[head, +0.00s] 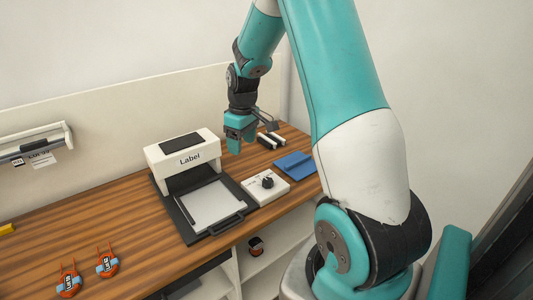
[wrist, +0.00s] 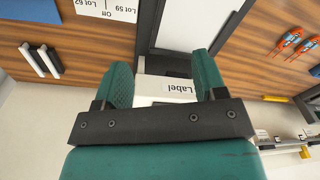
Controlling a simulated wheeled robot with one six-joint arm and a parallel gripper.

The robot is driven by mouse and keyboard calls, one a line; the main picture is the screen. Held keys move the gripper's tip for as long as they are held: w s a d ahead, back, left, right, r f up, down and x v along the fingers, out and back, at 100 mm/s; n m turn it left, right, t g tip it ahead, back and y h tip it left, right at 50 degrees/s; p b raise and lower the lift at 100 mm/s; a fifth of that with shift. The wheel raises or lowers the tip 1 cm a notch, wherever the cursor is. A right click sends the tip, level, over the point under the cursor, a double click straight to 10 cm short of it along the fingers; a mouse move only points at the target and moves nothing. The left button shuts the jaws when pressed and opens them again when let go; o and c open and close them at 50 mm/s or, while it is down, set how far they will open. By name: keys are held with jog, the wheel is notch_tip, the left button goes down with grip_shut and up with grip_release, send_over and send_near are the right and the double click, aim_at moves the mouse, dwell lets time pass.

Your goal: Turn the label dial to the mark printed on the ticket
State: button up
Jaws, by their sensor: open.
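The label dial is a black knob (head: 267,182) on a white plate (head: 252,190), right of the Label machine (head: 185,158) in the head view. In the wrist view, part of the plate (wrist: 108,10) shows at the top edge, printed "Lot 59", "Off" and "Lot 62"; the knob is out of frame. A white ticket (head: 42,159) hangs from a rail at the far left; its print is too small to read surely. My gripper (head: 237,146) is open and empty above the bench, behind and left of the knob. Its fingers (wrist: 163,70) are apart in the wrist view.
A black tray (head: 226,230) with a pale plate lies before the machine. A blue block (head: 294,164) and two black-and-white bars (head: 271,140) lie right of and behind the dial. Two orange tools (head: 107,262) lie on the left front.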

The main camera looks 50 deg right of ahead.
jog(key=p, duration=0.2)
send_over(267, 180)
jog(key=f, duration=0.2)
jog(key=shift+m+g+h, duration=0.3)
jog(key=shift+m, duration=0.1)
notch_tip(267, 180, down, 16)
jog(key=p, duration=0.2)
jog(key=shift+f+p, duration=0.2)
jog(key=shift+p, duration=0.1)
jog(key=c, duration=0.9)
